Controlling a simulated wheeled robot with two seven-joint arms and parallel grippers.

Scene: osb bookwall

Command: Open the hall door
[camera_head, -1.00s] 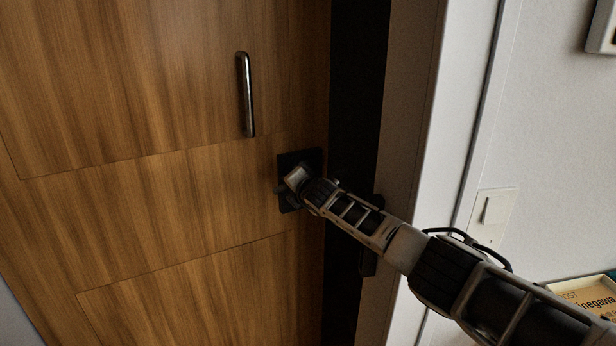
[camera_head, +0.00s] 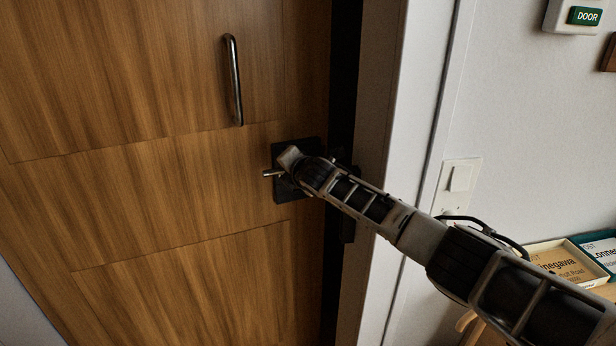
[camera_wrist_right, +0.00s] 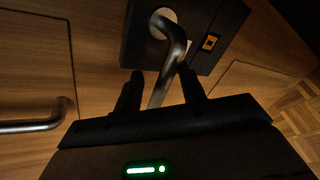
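The hall door (camera_head: 150,210) is wood-grained and fills the left of the head view. A long metal pull bar (camera_head: 233,80) is fixed upright on it. Below the bar, a black lock plate (camera_head: 293,195) carries a metal lever handle (camera_head: 270,173), partly hidden by my right arm. In the right wrist view, the lever (camera_wrist_right: 172,60) bends out of the black plate (camera_wrist_right: 215,25) and passes between the fingers of my right gripper (camera_wrist_right: 162,70). The fingers are apart, with gaps beside the lever. My left gripper is out of view.
A dark strip (camera_head: 345,70) runs between the door's right edge and the pale frame (camera_head: 385,150). A light switch (camera_head: 459,180) and a green DOOR sign (camera_head: 584,16) are on the right wall. Trays with printed cards (camera_head: 560,262) sit at the lower right.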

